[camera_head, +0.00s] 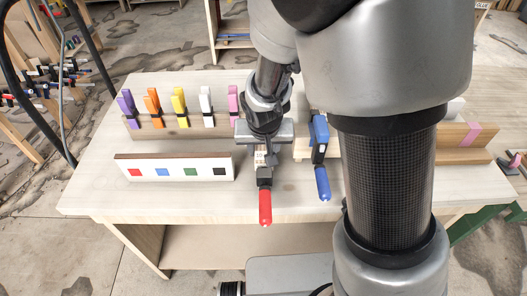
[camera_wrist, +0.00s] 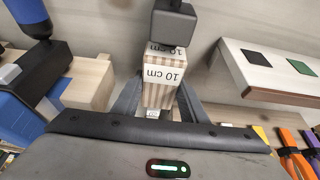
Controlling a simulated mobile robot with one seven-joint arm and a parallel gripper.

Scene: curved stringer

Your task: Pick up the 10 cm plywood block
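The 10 cm plywood block (camera_wrist: 164,75) is pale with striped layered sides and "10 cm" lettering, in the middle of the wrist view. In the head view, a small labelled face (camera_head: 260,157) shows just below my gripper. My gripper (camera_wrist: 162,92) is over the block, with one dark finger on each side of it. The fingertips look very close to the block, but I cannot tell whether they touch it. In the head view my gripper (camera_head: 265,140) points down at the workbench, its fingers mostly hidden.
A red-handled clamp (camera_head: 265,206) is directly in front of the block. A blue clamp (camera_head: 321,150) stands close to the right. A white board with coloured squares (camera_head: 175,166) lies to the left. Several coloured clamps (camera_head: 179,104) line the back. The bench's front left (camera_head: 130,205) is clear.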

